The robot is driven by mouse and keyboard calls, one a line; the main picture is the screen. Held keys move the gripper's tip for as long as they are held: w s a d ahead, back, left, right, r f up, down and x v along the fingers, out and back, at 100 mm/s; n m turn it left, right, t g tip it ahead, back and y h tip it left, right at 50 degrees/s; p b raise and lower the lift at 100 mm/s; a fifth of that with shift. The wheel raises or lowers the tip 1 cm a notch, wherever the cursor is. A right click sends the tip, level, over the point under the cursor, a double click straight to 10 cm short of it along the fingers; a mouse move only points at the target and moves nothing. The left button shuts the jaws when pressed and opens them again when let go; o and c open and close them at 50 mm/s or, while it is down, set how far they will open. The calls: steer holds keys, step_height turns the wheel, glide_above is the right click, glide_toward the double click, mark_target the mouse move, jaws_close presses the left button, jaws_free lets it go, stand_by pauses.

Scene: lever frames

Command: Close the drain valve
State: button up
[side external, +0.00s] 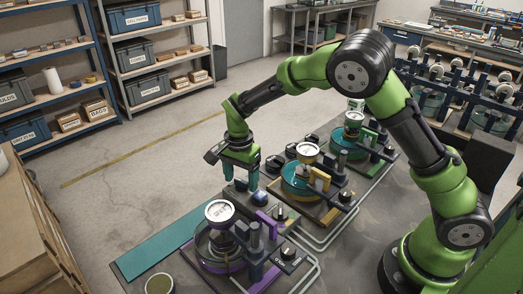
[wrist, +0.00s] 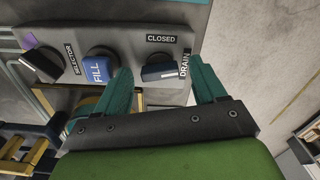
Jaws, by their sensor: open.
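The drain valve is a dark knob (wrist: 160,72) on a grey control panel (wrist: 135,35) in the wrist view. Its bar lies roughly sideways, with a white mark near its right end. A "CLOSED" label sits above it and a "DRAIN" label to its right. My gripper (wrist: 162,68) is open, with one teal finger on each side of the knob. I cannot tell whether either finger touches it. In the side external view my gripper (side external: 241,178) points down over the panel behind the purple-trimmed station; the drain knob is hidden there.
A blue "FILL" knob (wrist: 100,65) sits close beside my left finger, with a black selector knob (wrist: 41,65) further left. A station with a gauge (side external: 220,211) and purple base stands in front; an orange-trimmed station (side external: 297,182) stands to the right.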

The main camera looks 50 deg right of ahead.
steer(key=c, duration=1.1)
steer(key=shift+o, duration=0.2)
steer(key=shift+n, duration=0.4)
steer(key=n, duration=0.2)
steer(key=shift+n, duration=0.4)
steer(key=n, duration=0.3)
steer(key=shift+n, duration=0.3)
steer(key=n, duration=0.4)
steer(key=shift+n, duration=2.1)
